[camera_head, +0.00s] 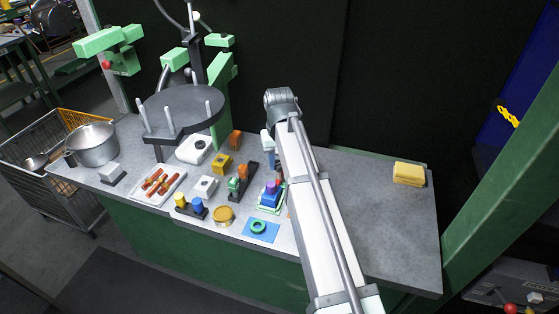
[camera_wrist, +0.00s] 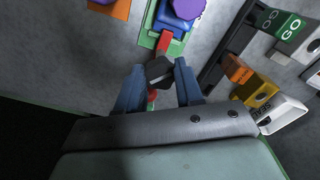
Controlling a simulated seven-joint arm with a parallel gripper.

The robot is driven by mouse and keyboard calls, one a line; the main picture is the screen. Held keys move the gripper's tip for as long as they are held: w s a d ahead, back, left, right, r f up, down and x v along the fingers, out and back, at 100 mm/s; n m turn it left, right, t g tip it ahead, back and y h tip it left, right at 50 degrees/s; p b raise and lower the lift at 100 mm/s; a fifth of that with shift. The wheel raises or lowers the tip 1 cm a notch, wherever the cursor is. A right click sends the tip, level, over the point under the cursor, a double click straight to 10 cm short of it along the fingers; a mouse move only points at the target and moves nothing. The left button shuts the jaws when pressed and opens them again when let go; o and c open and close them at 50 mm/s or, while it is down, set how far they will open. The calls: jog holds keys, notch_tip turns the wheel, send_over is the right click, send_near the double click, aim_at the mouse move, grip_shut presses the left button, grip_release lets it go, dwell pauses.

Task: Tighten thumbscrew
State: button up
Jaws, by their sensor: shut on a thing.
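In the wrist view, my gripper (camera_wrist: 160,68) has its two blue fingers closed on a small dark grey piece (camera_wrist: 161,71). The piece meets the end of a red bar (camera_wrist: 165,43); I cannot tell for certain whether it is the thumbscrew. The bar runs to a blue block (camera_wrist: 172,19) with a purple hexagonal knob (camera_wrist: 189,7) on a green base (camera_wrist: 149,41). In the head view the purple knob (camera_head: 271,186) shows just left of my arm. My gripper (camera_head: 267,141) is partly hidden behind the arm there.
In the head view, several small fixtures crowd the left of the grey bench (camera_head: 375,235), including a yellow block (camera_head: 221,164) and a blue plate with a green ring (camera_head: 259,227). A round dark rack (camera_head: 182,105) stands behind them. A yellow sponge (camera_head: 408,173) lies right; the bench around it is clear.

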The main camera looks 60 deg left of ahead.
aim_at(278, 164)
jog(key=m, duration=0.5)
jog(key=shift+s+m, duration=0.1)
jog(key=shift+m, duration=0.2)
jog(key=m, duration=0.5)
jog(key=shift+a+m, duration=0.1)
jog(key=shift+m, duration=0.3)
jog(key=o, duration=1)
jog(key=shift+o, duration=0.2)
notch_tip(278, 164, up, 14)
jog(key=shift+f, duration=0.15)
dwell(0.4)
